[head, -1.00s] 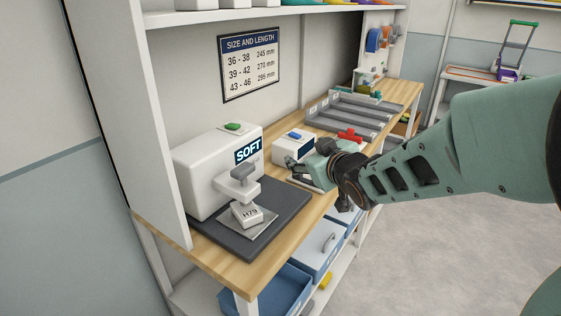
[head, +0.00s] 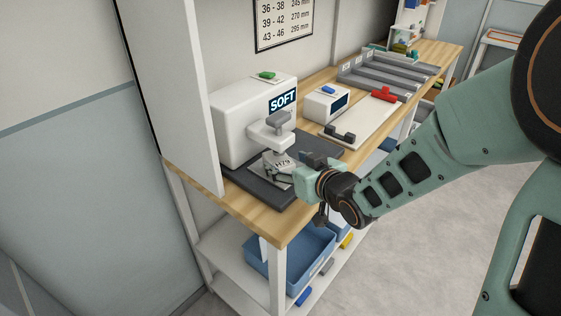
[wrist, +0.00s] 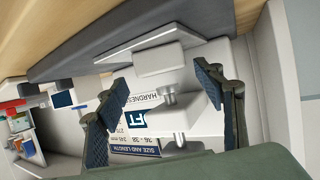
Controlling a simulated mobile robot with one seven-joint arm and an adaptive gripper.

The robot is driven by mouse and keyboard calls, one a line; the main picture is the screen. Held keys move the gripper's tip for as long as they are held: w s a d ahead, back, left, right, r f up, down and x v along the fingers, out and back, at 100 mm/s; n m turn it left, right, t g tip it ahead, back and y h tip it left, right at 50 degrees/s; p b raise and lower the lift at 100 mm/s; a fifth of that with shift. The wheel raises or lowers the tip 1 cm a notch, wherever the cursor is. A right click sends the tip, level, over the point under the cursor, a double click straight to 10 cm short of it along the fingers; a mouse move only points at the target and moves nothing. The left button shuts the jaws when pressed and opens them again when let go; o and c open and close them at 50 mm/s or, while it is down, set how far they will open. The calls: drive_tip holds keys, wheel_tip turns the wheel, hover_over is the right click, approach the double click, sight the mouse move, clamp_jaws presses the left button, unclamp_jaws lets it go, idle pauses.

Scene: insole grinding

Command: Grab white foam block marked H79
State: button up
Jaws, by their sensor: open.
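The white foam block marked H79 (head: 282,163) lies on a thin metal plate under the press head of the white SOFT tester (head: 240,120). My gripper (head: 287,172) is at the block's front right side, its fingers reaching toward it and partly covering it. In the wrist view my gripper (wrist: 163,79) is open, with one dark ribbed finger on each side. A white block (wrist: 158,58), seemingly the same one, shows ahead between the fingertips; its marking is not visible there. I cannot tell whether a finger touches it.
The tester stands on a dark grey mat (head: 258,190) on the wooden bench (head: 215,192). Its press head (head: 272,132) hangs close above the block. A small white box (head: 325,103), a board with a red piece (head: 384,94) and grey trays (head: 385,75) lie farther right. Blue bins are below.

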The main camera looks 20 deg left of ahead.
sight(279, 159)
drive_tip(key=x, duration=0.4)
drive_tip(key=shift+s+a+f, duration=0.1)
drive_tip(key=shift+a+f, duration=0.05)
drive_tip(key=shift+a, duration=0.1)
drive_tip(key=c, duration=1.1)
drive_tip(key=shift+o, duration=0.2)
drive_tip(key=shift+r, duration=0.25)
